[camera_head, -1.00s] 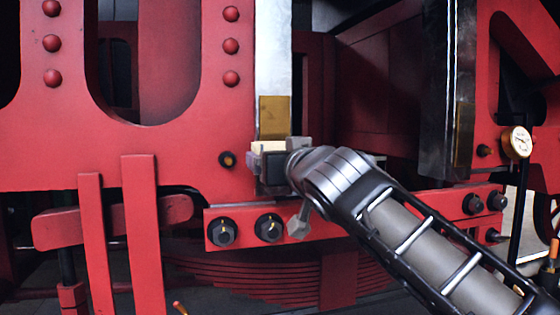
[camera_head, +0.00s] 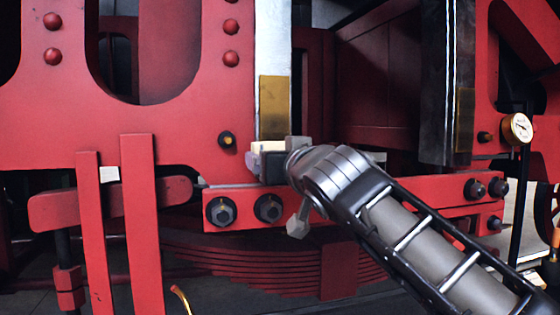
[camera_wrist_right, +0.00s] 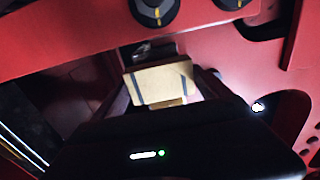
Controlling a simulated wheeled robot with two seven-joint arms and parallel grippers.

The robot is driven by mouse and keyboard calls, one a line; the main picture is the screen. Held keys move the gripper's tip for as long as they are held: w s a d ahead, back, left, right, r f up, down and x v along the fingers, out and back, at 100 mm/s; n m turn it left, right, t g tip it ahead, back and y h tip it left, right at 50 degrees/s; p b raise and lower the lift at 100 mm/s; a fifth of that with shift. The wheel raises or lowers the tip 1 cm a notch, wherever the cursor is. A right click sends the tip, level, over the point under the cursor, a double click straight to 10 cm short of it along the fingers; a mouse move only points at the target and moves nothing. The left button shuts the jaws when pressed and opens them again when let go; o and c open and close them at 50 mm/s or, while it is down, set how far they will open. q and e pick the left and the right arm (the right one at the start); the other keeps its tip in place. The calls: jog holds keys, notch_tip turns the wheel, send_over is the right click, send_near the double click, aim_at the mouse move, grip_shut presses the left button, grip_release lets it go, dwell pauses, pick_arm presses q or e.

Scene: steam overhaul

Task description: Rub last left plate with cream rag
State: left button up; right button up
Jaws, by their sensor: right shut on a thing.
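The left plate (camera_head: 273,50) is an upright bright metal strip on the red frame, with a brass-coloured lower section (camera_head: 274,102). My right gripper (camera_head: 272,163) is at the foot of this strip. It is shut on the cream rag (camera_head: 268,147), whose top edge shows just below the brass part. In the right wrist view the cream rag (camera_wrist_right: 160,82) is a pale folded block between the fingers. I cannot tell whether it touches the plate. My left gripper is out of view.
Another upright metal strip (camera_head: 447,80) stands to the right, brass-coloured near its foot. Large bolts (camera_head: 268,208) stick out below my right gripper. Two red posts (camera_head: 142,220) stand at left. A round gauge (camera_head: 517,128) is at right.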

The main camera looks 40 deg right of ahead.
jog(key=shift+f, duration=0.15)
jog(key=shift+b+v, duration=1.15)
jog(key=shift+v, duration=1.8)
jog(key=v, duration=0.3)
jog(key=shift+b, duration=0.4)
jog(key=x, duration=0.7)
jog(key=shift+p, duration=0.3)
